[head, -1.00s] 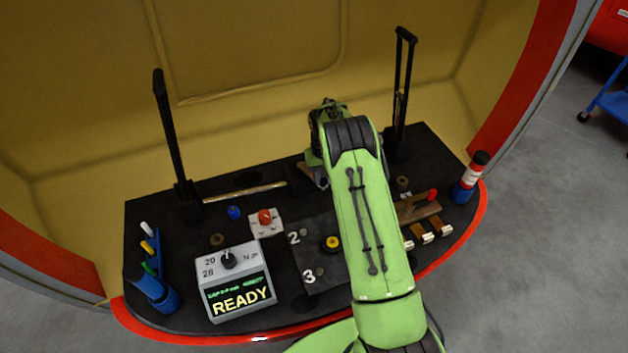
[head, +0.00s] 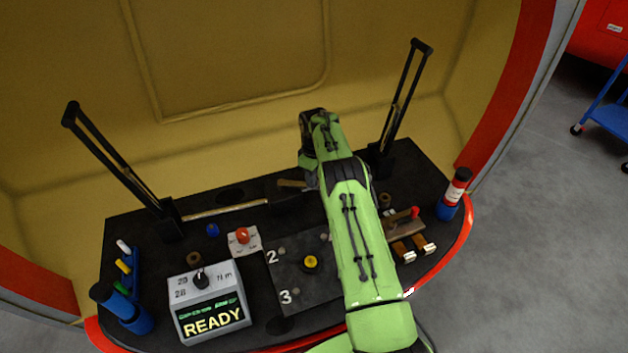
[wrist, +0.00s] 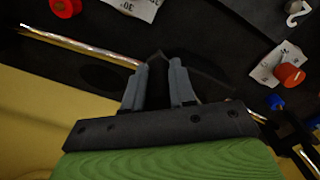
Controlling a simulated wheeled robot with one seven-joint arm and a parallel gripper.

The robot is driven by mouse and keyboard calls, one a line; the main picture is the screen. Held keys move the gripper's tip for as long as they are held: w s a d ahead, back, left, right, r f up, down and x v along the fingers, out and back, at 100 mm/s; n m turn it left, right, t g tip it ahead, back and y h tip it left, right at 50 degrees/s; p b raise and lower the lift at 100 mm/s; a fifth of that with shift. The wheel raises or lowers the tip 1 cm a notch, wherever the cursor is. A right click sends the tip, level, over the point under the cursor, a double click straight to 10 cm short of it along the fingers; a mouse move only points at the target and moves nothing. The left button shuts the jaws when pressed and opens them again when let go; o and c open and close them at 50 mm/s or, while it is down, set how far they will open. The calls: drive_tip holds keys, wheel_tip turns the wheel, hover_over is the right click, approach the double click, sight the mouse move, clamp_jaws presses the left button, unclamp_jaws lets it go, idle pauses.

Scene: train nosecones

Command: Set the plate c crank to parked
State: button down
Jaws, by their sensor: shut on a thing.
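My gripper (wrist: 156,90) is shut on a dark bar, which I take to be the crank (wrist: 208,73); the bar runs to the right between the grey fingertips. In the head view my arm hides the fingertips and most of the crank. A brass rod (head: 225,212) runs from the left post toward the crank; it also shows in the wrist view (wrist: 85,47). The left black wiper arm (head: 118,168) leans far left and the right black wiper arm (head: 402,98) leans right. I cannot make out a plate c label or a parked mark.
A grey box reading READY (head: 212,318), a red knob on a white tag (head: 242,236), a blue knob (head: 212,230) and a dark plate marked 2 and 3 (head: 290,293) stand at the front. Marker pens (head: 123,266) are at left. A red-and-white bottle (head: 455,190) is at right.

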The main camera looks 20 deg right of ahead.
drive_tip(key=shift+w+d+n, duration=0.2)
drive_tip(key=shift+w+n, duration=0.1)
drive_tip(key=shift+n, duration=0.1)
idle(0.3)
drive_tip(key=c, duration=0.9)
unclamp_jaws()
drive_tip(key=shift+r, duration=0.1)
wheel_tip(320, 180, up, 16)
drive_tip(key=p, duration=1)
drive_tip(key=shift+p, duration=0.3)
drive_tip(key=shift+f, duration=0.2)
drive_tip(key=shift+c, duration=0.3)
